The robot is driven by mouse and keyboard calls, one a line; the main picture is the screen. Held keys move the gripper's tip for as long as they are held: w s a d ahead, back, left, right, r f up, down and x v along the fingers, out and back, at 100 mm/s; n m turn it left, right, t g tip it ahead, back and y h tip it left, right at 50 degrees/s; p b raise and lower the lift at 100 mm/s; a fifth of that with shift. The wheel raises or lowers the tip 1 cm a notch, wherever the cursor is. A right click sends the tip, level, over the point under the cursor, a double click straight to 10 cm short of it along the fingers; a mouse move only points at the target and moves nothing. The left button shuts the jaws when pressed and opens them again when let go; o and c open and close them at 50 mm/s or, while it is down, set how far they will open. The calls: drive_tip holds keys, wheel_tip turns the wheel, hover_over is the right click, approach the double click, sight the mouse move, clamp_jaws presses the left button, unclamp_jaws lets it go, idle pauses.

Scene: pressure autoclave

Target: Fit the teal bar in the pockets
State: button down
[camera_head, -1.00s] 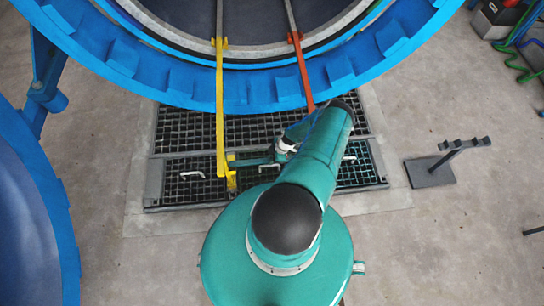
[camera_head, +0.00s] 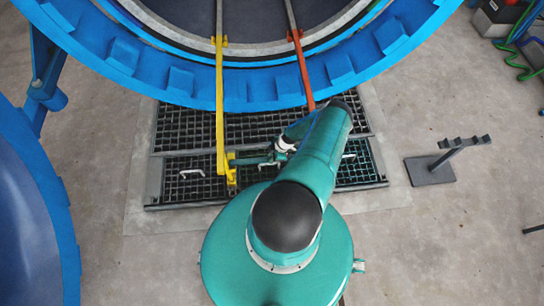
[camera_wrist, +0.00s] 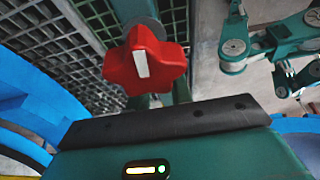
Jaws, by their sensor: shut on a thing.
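The teal bar (camera_head: 252,160) shows in the head view as a short stretch between the lower end of the yellow rail and my gripper (camera_head: 284,146). My gripper is shut on it, and my teal arm covers its right part. The bar's left end is close to the pocket (camera_head: 230,166) at the end of the yellow rail (camera_head: 220,105); I cannot tell whether it is seated. The orange-red rail (camera_head: 302,72) runs under my arm, so its lower end and pocket are hidden. In the wrist view a red star knob (camera_wrist: 146,60) with a white stripe sits above the black edge of my gripper.
The blue autoclave ring (camera_head: 270,92) fills the top. Dark floor grating (camera_head: 185,128) with white handles lies below the rails. A dark stand (camera_head: 432,172) is at the right. A blue door (camera_head: 45,190) is at the left.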

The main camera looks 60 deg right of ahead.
drive_tip(key=shift+f, duration=1.5)
idle(0.4)
drive_tip(key=c, duration=1.2)
unclamp_jaws()
drive_tip(key=shift+o, duration=0.2)
drive_tip(key=v, duration=1.3)
drive_tip(key=shift+s+d+r, duration=0.1)
drive_tip(key=shift+r, duration=0.25)
